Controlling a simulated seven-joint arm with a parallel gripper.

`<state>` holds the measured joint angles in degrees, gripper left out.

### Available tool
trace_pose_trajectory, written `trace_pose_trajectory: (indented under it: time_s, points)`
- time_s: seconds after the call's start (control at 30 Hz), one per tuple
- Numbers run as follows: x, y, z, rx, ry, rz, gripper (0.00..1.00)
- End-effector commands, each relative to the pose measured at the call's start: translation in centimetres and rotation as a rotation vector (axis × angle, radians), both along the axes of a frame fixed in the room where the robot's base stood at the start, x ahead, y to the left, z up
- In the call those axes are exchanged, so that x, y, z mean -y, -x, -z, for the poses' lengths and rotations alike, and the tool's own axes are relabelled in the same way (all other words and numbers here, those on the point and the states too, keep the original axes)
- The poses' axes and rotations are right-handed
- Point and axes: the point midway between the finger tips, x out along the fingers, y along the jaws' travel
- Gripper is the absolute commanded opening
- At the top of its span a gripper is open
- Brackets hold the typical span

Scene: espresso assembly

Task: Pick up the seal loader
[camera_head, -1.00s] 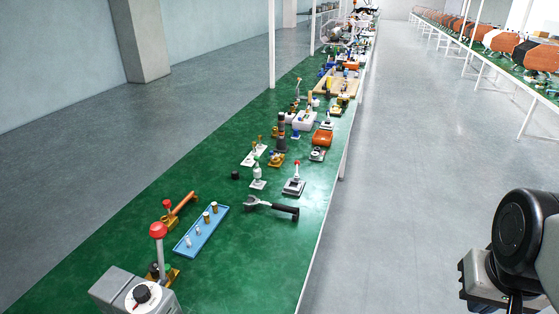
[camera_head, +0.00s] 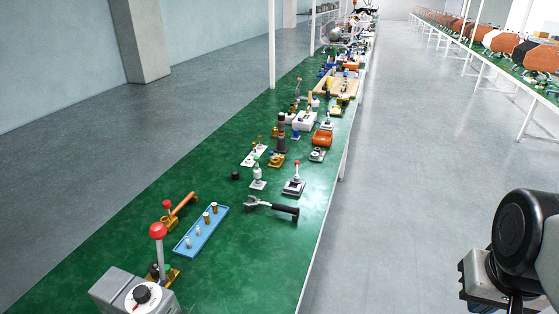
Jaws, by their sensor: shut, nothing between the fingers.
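I cannot tell for certain which item is the seal loader; several small fixtures and tools stand on the long green bench. A black-handled tool with a metal head (camera_head: 272,207) lies near the bench's right edge. A blue tray (camera_head: 187,245) holds several small metal and brass pegs. A grey and white upright piece (camera_head: 257,176) and a red-knobbed lever on a dark base (camera_head: 294,182) stand behind the black-handled tool. My gripper's fingers are not in view; only a dark, rounded part of my arm shows at the lower right, off the bench.
A grey box with a dial (camera_head: 128,293) and a red-knobbed lever (camera_head: 158,240) stand at the near left. A copper-handled piece (camera_head: 181,208) lies behind the tray. More items crowd the bench farther back. Green surface (camera_head: 255,270) is clear right of the tray.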

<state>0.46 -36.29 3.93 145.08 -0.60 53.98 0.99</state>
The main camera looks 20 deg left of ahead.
Motion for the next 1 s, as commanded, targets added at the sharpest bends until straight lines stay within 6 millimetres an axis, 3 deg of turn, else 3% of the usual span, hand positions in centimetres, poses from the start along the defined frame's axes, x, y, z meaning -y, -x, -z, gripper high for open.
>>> trace_pose_trajectory:
  time_s: [0.17,0.53,1.0]
  points:
    - [0.0,0.0,0.0,0.0,0.0,0.0,0.0]
    - [0.0,0.0,0.0,0.0,0.0,0.0,0.55]
    - [-0.42,-0.64,-0.16,-0.008,-0.02,0.009,0.57]
